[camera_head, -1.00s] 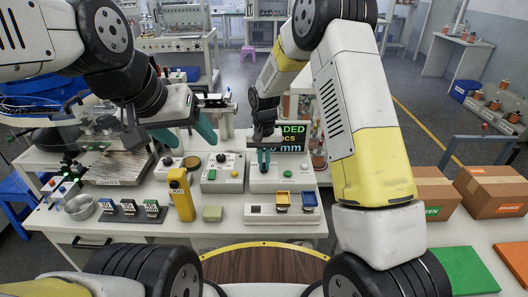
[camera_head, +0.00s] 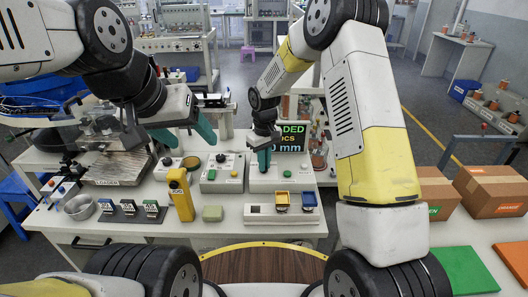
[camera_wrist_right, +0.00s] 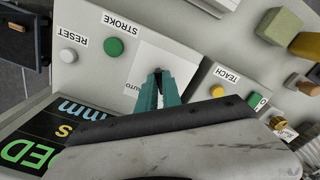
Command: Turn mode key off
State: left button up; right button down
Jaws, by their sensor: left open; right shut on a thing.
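The mode key is a small dark piece (camera_wrist_right: 157,73) on a white plate (camera_wrist_right: 150,57) in the right wrist view. Part of an AUTO label shows at the plate's lower left; the other markings are hidden. My right gripper (camera_wrist_right: 158,82) is shut on the mode key, its teal fingers close together over the plate. In the head view my right gripper (camera_head: 264,158) points down at the grey control box (camera_head: 288,174) and hides the key. My left gripper (camera_head: 190,140) is open and empty above the table, to the left, its fingers spread.
Near the key are a green STROKE button (camera_wrist_right: 114,47), a RESET button (camera_wrist_right: 68,56) and a yellow TEACH button (camera_wrist_right: 217,91). A dark display (camera_head: 293,137) stands behind the box. A yellow upright device (camera_head: 181,195) and a tray with yellow and blue pieces (camera_head: 268,214) stand in front.

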jog(key=shift+n, duration=0.9)
jog(key=c, duration=1.5)
grip_release()
jog(key=shift+r, duration=3.95)
jog(key=shift+d, duration=0.1)
